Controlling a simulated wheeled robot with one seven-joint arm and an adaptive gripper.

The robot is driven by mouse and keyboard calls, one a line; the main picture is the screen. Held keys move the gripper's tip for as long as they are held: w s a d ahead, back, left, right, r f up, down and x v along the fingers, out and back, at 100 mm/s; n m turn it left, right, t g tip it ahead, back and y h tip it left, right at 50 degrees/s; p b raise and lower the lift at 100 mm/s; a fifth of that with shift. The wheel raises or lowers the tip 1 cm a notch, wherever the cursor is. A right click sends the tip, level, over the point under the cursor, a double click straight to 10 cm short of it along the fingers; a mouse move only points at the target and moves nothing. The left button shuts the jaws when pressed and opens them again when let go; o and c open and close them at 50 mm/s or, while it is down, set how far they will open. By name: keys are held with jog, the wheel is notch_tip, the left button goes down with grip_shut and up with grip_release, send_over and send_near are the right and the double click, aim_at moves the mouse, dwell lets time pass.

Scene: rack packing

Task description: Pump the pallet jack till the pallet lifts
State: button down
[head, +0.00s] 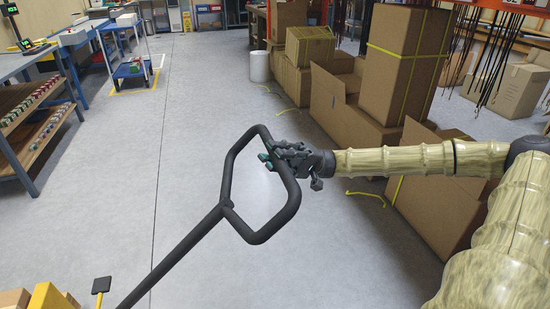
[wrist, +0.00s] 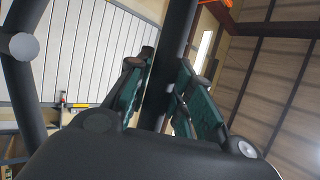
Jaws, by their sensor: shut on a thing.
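The pallet jack's handle (head: 232,205) is a dark grey loop on a long shaft (head: 170,258) that slants down to the lower left. My gripper (head: 272,158) reaches in from the right and is shut on the right side of the loop. In the wrist view the dark bar of the handle (wrist: 178,45) passes between the two green-padded fingers of my gripper (wrist: 172,95). Another part of the loop (wrist: 35,70) shows at the left of that view. The jack's body, its forks and the pallet are not in view.
Cardboard boxes (head: 403,65) stand on the right, close to my arm, with yellow straps on the floor. Blue workbenches (head: 20,70) and a small blue cart (head: 131,70) are at the left. Yellow boxes (head: 48,297) are at the lower left. The middle floor (head: 200,110) is clear.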

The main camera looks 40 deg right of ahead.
jog(key=shift+f, duration=0.1)
dwell(0.3)
jog(key=c, duration=1.3)
grip_release()
jog(key=shift+o, duration=0.2)
jog(key=shift+d, duration=0.15)
jog(key=v, duration=1.2)
